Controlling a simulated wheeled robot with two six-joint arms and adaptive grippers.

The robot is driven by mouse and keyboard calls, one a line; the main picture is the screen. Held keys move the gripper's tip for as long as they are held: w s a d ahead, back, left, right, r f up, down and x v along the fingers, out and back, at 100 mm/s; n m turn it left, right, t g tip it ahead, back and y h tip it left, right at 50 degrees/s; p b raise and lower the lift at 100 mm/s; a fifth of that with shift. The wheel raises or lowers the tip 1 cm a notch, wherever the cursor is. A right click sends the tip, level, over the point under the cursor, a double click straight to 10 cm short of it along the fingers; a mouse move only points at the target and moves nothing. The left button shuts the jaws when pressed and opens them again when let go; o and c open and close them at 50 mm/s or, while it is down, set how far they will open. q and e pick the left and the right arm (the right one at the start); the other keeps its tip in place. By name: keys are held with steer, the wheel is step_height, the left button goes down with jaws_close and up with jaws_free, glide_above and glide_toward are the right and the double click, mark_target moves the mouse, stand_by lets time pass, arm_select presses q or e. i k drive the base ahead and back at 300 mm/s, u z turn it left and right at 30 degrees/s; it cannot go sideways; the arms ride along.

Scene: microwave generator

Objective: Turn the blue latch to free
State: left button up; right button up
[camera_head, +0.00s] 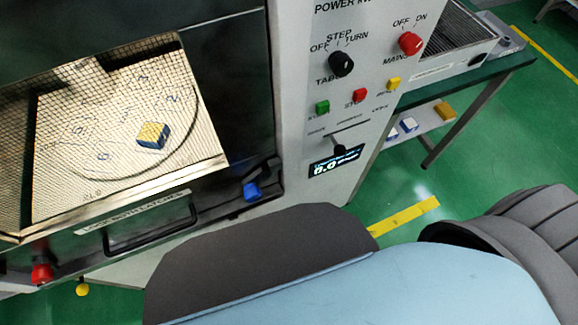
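The blue latch (252,191) is a small blue knob at the lower right corner of the microwave door (150,222), on a dark bracket. I cannot tell its exact turn position. A red latch (42,273) sits at the lower left of the door. The door has a dark bar handle and a label about both latches. Neither of my grippers is in view. A large light blue and dark grey link of my arm fills the bottom of the view, below the blue latch and apart from it in the picture.
Behind the mesh window, a yellow-topped block (152,135) sits on a numbered round plate (100,155). The control panel (325,110) has a black knob (341,64), a red knob (410,42), several coloured buttons and a lever. A green-topped bench (470,70) stands at right.

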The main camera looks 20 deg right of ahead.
mark_target(252, 193)
steer(key=u, duration=1)
steer(key=k, duration=1.25)
steer(key=z, duration=1.45)
steer(key=i, duration=0.5)
steer(key=z, duration=0.05)
